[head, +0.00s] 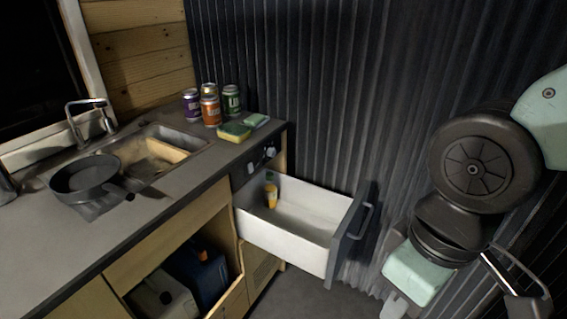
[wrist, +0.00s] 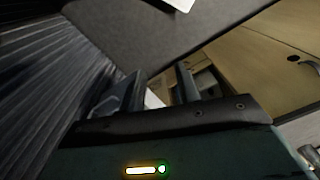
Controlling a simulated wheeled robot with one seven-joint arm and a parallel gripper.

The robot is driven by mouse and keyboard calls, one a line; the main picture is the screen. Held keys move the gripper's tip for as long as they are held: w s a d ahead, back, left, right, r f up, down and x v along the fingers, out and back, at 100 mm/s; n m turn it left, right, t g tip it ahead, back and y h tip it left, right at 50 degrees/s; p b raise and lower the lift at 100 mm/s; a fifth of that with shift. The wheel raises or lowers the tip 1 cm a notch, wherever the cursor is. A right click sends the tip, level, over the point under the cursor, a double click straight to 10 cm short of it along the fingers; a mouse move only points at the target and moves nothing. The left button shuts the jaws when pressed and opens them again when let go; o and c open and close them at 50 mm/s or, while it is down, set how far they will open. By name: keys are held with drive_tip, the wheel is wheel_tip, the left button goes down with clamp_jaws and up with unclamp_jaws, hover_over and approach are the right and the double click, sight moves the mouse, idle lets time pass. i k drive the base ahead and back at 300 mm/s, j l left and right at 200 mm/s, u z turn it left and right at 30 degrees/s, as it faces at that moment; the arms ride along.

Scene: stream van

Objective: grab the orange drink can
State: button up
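The orange drink can (head: 211,111) stands upright on the counter near its back corner, in front of a can with a yellowish top (head: 208,90). A purple can (head: 191,104) stands to its left and a green can (head: 231,100) to its right. My gripper (wrist: 160,82) shows in the wrist view with its two dark fingers apart and nothing seen held between them. In the head view my arm hangs at the right, well away from the cans. The orange can is not seen in the wrist view.
A yellow-green sponge (head: 234,132) lies right of the orange can. A sink (head: 160,150) and a dark pan (head: 85,178) are on the counter (head: 150,215). An open white drawer (head: 300,222) holding a small bottle (head: 271,194) juts out below. A corrugated wall (head: 330,90) stands behind.

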sight(210, 104)
drive_tip(key=i+j+u, duration=0.25)
drive_tip(key=i, duration=0.2)
drive_tip(key=i+u, duration=0.25)
drive_tip(key=i, duration=0.25)
